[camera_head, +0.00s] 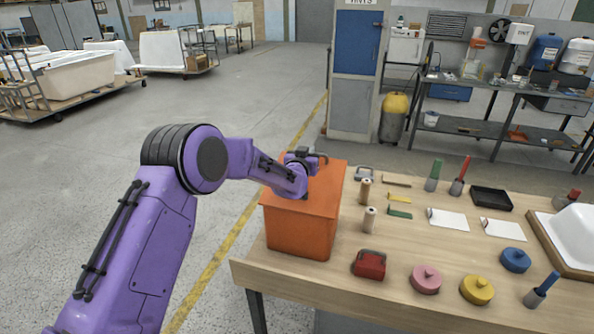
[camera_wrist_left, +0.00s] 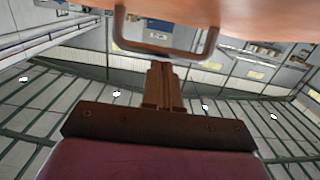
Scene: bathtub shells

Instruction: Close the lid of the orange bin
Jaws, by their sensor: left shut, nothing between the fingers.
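The orange bin (camera_head: 300,232) stands at the left end of the wooden table. Its orange lid (camera_head: 326,205) lies over the top and looks flat and level; I cannot tell whether a small gap is left. My left gripper (camera_head: 305,192) is at the lid's top, and my purple wrist covers part of it. In the left wrist view the lid (camera_wrist_left: 240,15) fills the top edge, with a handle (camera_wrist_left: 165,50) on it. The shut, empty fingers (camera_wrist_left: 163,72) point at the handle; contact is unclear. My right gripper is not in view.
The table (camera_head: 330,285) also carries a red box (camera_head: 370,264), pink (camera_head: 426,279) and yellow (camera_head: 477,290) round pieces, wooden cylinders (camera_head: 370,219), brushes and white sheets. A white shell (camera_head: 575,235) sits at the right.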

